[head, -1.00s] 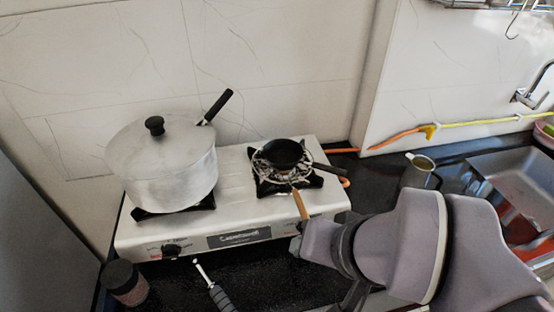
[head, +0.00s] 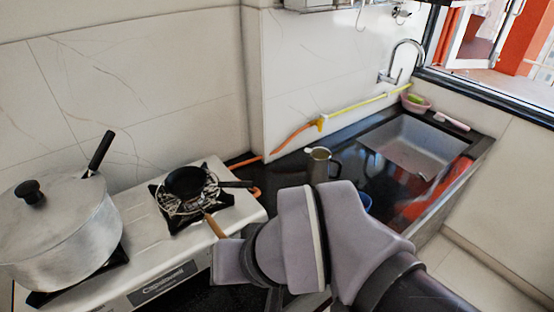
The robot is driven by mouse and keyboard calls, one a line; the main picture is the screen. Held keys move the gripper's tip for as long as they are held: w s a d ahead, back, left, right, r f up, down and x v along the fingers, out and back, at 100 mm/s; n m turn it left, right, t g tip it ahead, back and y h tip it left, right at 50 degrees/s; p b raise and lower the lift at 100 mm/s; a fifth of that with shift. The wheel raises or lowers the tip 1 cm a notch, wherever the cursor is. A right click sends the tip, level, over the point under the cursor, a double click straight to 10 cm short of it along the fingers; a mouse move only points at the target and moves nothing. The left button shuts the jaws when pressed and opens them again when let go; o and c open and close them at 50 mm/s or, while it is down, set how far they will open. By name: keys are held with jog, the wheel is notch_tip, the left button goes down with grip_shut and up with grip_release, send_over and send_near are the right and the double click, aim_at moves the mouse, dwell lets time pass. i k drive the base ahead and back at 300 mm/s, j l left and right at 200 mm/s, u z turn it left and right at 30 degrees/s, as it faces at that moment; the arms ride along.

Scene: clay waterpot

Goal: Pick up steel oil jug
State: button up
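The steel oil jug (head: 319,168) stands upright on the dark counter, between the stove and the sink. It is a small metallic jug with an open top and a handle on its right. My arm's grey links cross the lower middle of the head view, in front of and below the jug, and hide the counter around its foot. My gripper's fingers cannot be made out. Nothing is seen touching the jug's visible upper part.
A white stove (head: 150,262) at left bears a big lidded pot (head: 58,235) and a small black pan (head: 186,182). A sink (head: 412,150) lies right of the jug. A blue object (head: 364,201) shows partly behind my arm. A yellow-orange hose (head: 345,110) runs along the wall.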

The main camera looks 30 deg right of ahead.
aim_at(319, 164)
jog(key=z, duration=1.25)
